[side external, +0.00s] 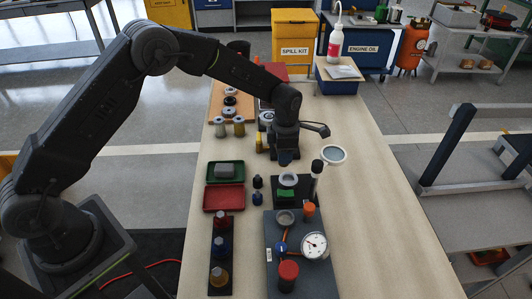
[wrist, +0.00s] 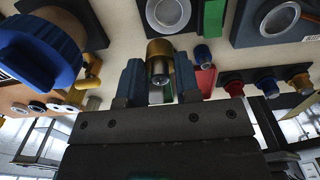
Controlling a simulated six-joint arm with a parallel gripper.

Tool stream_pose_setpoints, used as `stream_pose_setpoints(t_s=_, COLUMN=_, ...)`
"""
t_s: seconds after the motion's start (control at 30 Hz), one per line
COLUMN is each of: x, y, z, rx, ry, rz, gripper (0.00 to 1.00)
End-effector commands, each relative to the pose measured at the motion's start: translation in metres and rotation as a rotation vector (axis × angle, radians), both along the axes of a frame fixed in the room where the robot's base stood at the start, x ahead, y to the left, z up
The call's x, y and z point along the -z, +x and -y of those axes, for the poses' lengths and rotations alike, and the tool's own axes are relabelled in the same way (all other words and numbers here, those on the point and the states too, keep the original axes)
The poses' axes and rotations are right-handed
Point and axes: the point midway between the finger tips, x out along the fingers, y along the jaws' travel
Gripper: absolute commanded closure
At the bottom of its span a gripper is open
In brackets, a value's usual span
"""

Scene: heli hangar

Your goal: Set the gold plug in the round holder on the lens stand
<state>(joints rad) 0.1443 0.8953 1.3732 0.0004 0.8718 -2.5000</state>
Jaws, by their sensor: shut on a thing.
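The gold plug (wrist: 160,62) is held between the blue fingers of my gripper (wrist: 158,82) in the wrist view, its metal end towards the camera. In the side view my gripper (side external: 286,157) points down behind the lens stand and hides the plug. The lens stand (side external: 306,198) has a dark base, a pale round holder (side external: 288,179), a green block and a round lens (side external: 333,154) on a post. The holder ring also shows in the wrist view (wrist: 150,12), beyond the plug. The plug appears apart from it.
A gauge panel (side external: 268,240) stands in front of the stand. Green (side external: 209,172) and red (side external: 240,197) trays and a strip of coloured knobs (side external: 219,247) lie to the left. Small dark and blue plugs (side external: 257,197) stand beside the stand. The table's right side is clear.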

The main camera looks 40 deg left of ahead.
Motion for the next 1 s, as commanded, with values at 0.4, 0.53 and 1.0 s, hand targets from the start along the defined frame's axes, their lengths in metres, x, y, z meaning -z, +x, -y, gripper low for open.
stream_pose_setpoints(t_s=0.4, x=0.004, y=0.001, z=0.021, rx=-0.001, ry=0.000, rz=-0.003, gripper=0.91)
stream_pose_setpoints(t_s=0.53, x=0.015, y=0.001, z=0.021, rx=-0.001, ry=0.000, rz=-0.003, gripper=0.91)
stream_pose_setpoints(t_s=1.0, x=0.043, y=0.002, z=0.021, rx=0.000, ry=-0.001, rz=0.001, gripper=0.91)
